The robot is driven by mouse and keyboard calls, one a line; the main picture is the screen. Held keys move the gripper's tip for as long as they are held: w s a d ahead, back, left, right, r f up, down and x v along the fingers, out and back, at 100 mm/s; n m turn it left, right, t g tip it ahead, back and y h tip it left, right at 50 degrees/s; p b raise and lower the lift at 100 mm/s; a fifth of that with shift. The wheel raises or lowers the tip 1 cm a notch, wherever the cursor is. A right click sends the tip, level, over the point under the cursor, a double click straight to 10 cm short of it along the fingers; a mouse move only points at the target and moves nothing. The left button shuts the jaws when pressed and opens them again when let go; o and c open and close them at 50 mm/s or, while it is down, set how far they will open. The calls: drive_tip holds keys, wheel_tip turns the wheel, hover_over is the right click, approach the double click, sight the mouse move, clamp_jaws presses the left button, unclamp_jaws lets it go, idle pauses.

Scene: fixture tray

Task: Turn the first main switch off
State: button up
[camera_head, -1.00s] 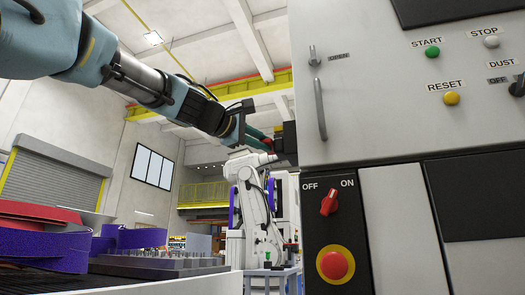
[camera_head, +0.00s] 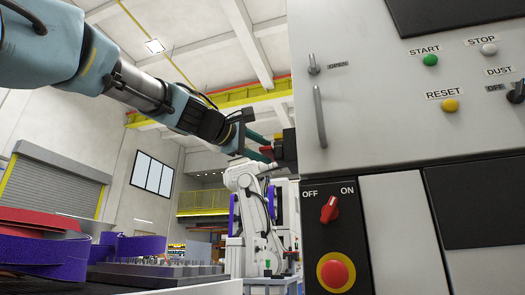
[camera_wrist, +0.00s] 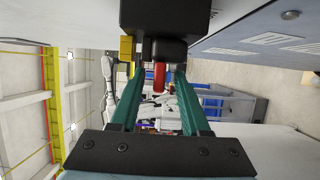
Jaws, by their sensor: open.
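A black switch housing (camera_head: 288,143) with a yellow part sticks out from the left side of the machine cabinet; the housing also fills the top of the wrist view (camera_wrist: 165,18). A red handle (camera_wrist: 159,76) extends from it. My gripper (camera_head: 268,147) is open, its two teal fingers reaching to the housing, with the red handle in the gap between them in the wrist view (camera_wrist: 158,68). I cannot tell whether a finger touches the handle. On the cabinet front, a red rotary knob (camera_head: 329,209) between OFF and ON labels stands tilted toward ON.
The grey cabinet (camera_head: 375,110) with a door handle and several buttons fills the right. A red emergency button (camera_head: 335,272) sits below the knob. A white robot arm (camera_head: 247,205) stands behind my gripper. Purple and red parts (camera_head: 50,250) lie at lower left.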

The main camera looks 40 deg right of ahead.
drive_tip(key=s+a, duration=0.2)
drive_tip(key=a, duration=0.8)
drive_tip(key=shift+a, duration=0.25)
drive_tip(key=shift+f, duration=0.1)
